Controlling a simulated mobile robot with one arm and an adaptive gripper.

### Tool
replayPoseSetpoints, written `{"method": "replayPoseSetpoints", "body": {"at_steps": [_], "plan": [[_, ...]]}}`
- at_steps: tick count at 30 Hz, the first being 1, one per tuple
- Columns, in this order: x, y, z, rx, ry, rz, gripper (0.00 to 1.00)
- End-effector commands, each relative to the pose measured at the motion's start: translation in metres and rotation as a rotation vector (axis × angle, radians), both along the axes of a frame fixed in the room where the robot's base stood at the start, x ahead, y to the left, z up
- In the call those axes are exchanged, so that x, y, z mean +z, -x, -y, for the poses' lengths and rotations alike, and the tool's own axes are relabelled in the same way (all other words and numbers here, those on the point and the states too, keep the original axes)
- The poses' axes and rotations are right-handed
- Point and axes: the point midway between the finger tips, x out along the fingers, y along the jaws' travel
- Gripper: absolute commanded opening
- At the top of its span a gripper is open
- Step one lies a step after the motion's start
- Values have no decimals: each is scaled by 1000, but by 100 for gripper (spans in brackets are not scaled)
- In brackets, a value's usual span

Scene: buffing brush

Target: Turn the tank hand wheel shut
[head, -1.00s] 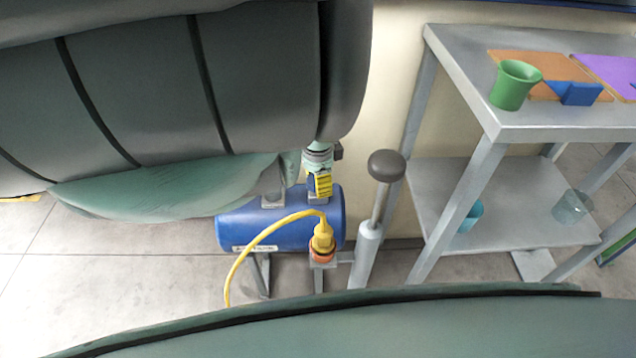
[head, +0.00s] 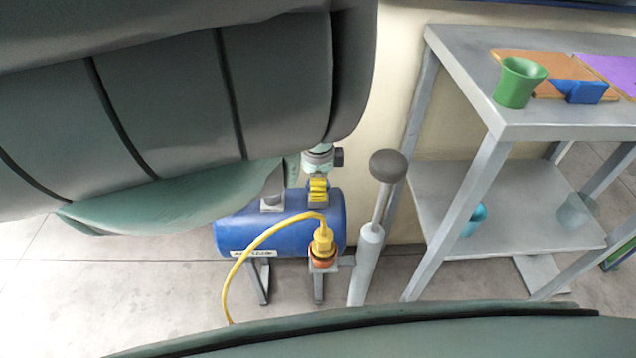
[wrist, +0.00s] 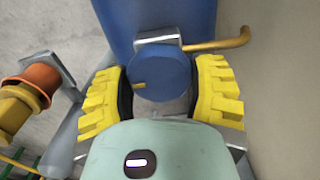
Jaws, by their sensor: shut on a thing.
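The tank (head: 275,228) is a blue cylinder lying on its side on grey legs; it also fills the top of the wrist view (wrist: 150,15). The hand wheel (wrist: 163,72) is a round blue disc with a short yellow mark at its left. My gripper (wrist: 162,88), with yellow ribbed fingers, is shut on the wheel, one finger at each side. In the head view my gripper (head: 318,190) points down at the top right of the tank, and the wheel is largely hidden behind the fingers.
A yellow hose with a yellow-orange coupling (head: 323,243) stands at the tank's right front. A grey hand pump with a dark knob (head: 388,166) rises right of it. A grey shelf table (head: 470,70) holds a green cup (head: 518,82).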

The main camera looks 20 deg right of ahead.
Motion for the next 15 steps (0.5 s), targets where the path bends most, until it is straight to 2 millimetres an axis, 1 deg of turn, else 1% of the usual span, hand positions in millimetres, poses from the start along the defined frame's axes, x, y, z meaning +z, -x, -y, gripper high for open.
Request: {"method": "replayPoseSetpoints", "body": {"at_steps": [3, 4, 12, 13, 15], "plan": [[0, 0, 0, -4, -1, 1, 24], [0, 0, 0, -3, -1, 1, 66], [0, 0, 0, -2, -1, 0, 93], [0, 0, 0, -2, -1, 0, 95], [0, 0, 0, -1, -1, 0, 95]]}}
